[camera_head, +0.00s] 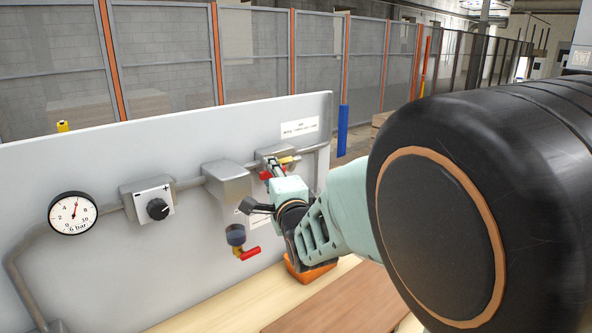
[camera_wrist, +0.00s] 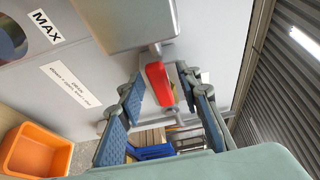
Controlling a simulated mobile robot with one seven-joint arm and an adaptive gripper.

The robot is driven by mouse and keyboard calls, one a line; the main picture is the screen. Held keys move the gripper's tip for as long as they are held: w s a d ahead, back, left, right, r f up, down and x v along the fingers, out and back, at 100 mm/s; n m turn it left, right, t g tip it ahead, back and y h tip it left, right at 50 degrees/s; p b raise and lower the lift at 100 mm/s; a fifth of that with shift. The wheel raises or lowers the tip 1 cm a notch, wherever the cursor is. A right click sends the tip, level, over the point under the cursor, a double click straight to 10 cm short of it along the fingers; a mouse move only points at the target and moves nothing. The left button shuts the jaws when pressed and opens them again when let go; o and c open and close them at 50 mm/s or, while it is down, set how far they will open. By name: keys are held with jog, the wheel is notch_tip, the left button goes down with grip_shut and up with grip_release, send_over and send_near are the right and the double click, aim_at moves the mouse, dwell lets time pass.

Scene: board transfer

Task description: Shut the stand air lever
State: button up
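A red lever (camera_head: 266,175) sits on a small valve at the right end of the pipe on the upright panel. In the wrist view the red lever (camera_wrist: 157,84) stands between the two fingers of my gripper (camera_wrist: 164,80). The fingers are apart on either side of it, and I see a gap to each; contact is not visible. In the head view my gripper (camera_head: 274,169) is at this valve, partly covering it. A second red lever (camera_head: 250,253) hangs lower left, under a dark round fitting.
The panel (camera_head: 100,270) also carries a pressure gauge (camera_head: 73,213), a black knob (camera_head: 157,208) and a grey box (camera_head: 227,180). An orange bin (camera_wrist: 37,150) stands below, also partly visible in the head view (camera_head: 305,272). My arm covers the right side of the head view.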

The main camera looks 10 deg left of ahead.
jog(key=shift+c, duration=0.4)
grip_shut()
